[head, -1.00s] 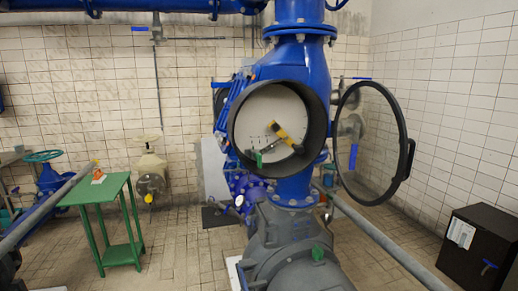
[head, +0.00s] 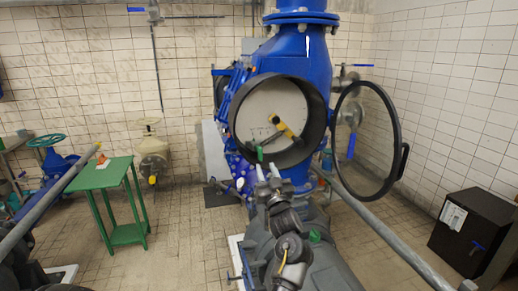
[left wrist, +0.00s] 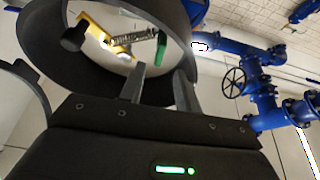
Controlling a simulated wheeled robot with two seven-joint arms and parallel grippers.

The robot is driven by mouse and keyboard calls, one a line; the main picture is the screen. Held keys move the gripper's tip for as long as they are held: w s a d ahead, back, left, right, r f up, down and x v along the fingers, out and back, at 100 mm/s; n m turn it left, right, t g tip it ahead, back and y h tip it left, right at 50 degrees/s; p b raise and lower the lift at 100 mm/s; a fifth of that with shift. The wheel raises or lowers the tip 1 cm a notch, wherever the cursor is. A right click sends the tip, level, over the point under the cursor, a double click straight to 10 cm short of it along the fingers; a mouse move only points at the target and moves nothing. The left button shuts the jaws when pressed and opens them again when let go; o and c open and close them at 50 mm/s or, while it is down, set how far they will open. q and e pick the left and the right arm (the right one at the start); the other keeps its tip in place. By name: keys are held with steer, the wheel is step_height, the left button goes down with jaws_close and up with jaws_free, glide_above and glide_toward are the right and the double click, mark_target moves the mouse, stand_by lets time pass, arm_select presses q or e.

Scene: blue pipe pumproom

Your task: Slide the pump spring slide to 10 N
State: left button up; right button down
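The spring slide (head: 270,142) lies at a slant across the pale round plate (head: 262,107) inside the open dark housing of the blue pump. It has a yellow body (head: 283,129) at its upper right and a green handle (head: 260,153) at its lower left. The left wrist view shows the yellow body (left wrist: 112,40), a coil spring (left wrist: 138,37) and the green handle (left wrist: 160,50). My left gripper (head: 268,170) is just below the handle, open and empty. Its fingers (left wrist: 163,68) stand apart, with the handle beyond the tips. The scale figures are too small to read. My right gripper is not in view.
The round glass door (head: 400,170) stands open on the right. A green table (head: 105,172) with a small orange item is at the left. Grey rails (head: 390,235) run along both sides. A black box (head: 472,232) stands far right.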

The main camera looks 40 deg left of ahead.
mark_target(259, 149)
arm_select(q)
steer(key=p+x, duration=0.3)
steer(key=x, duration=0.6)
steer(key=shift+d+r, duration=0.1)
steer(key=shift+w+a+r+p, duration=0.15)
steer(key=shift+w+a+p, duration=0.15)
steer(key=shift+a+p, duration=0.15)
steer(key=shift+c, duration=0.3)
jaws_close()
